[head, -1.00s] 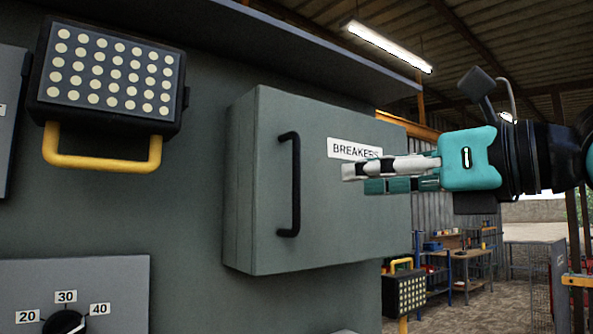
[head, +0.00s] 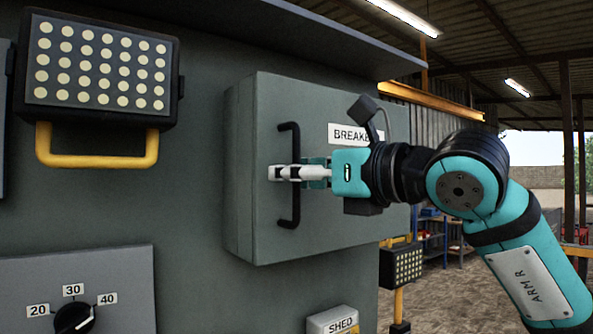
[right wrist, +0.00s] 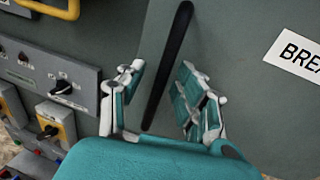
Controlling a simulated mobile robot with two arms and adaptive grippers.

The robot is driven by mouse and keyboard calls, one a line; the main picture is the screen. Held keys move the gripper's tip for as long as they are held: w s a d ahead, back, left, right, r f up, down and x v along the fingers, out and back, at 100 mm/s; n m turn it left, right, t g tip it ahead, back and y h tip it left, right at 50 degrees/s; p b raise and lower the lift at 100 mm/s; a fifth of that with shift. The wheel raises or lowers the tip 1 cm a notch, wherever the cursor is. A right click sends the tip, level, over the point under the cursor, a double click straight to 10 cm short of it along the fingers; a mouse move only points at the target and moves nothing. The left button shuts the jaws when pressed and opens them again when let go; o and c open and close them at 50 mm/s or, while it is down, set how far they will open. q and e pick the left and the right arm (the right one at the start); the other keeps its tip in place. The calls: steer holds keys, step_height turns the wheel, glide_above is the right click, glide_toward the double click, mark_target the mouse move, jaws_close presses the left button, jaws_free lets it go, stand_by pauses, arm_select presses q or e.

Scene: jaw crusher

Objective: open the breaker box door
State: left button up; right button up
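The grey breaker box (head: 250,110) is mounted on the large grey panel, and its door (head: 345,225) is shut. A black vertical bar handle (head: 294,215) stands on the left part of the door. My right gripper (head: 285,173) is at the handle's mid height, reaching in from the right. In the right wrist view the handle (right wrist: 168,70) runs between the two fingers of my right gripper (right wrist: 160,90). The fingers are spread, with a gap visible on both sides. In the head view the fingers cover the middle of the handle. My left gripper is not in view.
A lamp with a yellow handle (head: 98,75) hangs to the left of the box. A panel with a dial (head: 75,318) is at lower left, and a SHED box (head: 333,320) is below. A ledge (head: 300,45) juts out above the box. Open yard lies to the right.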

jaws_close()
stand_by(0.4)
